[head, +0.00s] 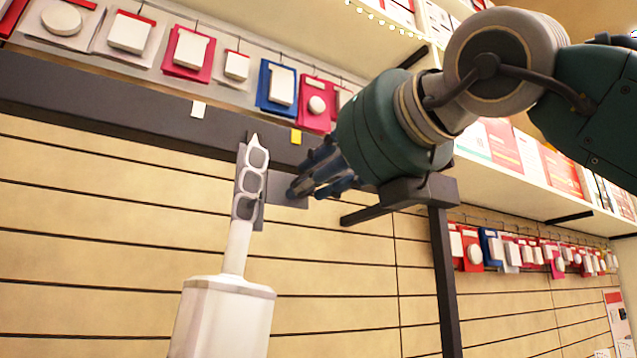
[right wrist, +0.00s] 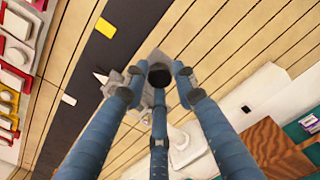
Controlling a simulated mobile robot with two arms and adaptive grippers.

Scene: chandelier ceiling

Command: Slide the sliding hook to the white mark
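A dark rail (head: 120,130) runs along the slatted wall. A white mark (head: 198,109) is on it, and it also shows in the right wrist view (right wrist: 69,99). The sliding hook (head: 285,194), a grey plate-like piece, sits below the rail, right of the white mark. A white object with loops (head: 226,310) shows in front of its left part. My right gripper (head: 318,176) is at the hook's right end. In the right wrist view its blue fingers are spread around the grey hook (right wrist: 139,92); whether they touch it is unclear. My left gripper is not in view.
A yellow mark (head: 296,137) is on the rail above my right gripper. Packaged goods (head: 190,50) hang above the rail. A black post (head: 442,280) with an arm-like bracket stands right of my gripper. The rail between hook and white mark looks clear.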

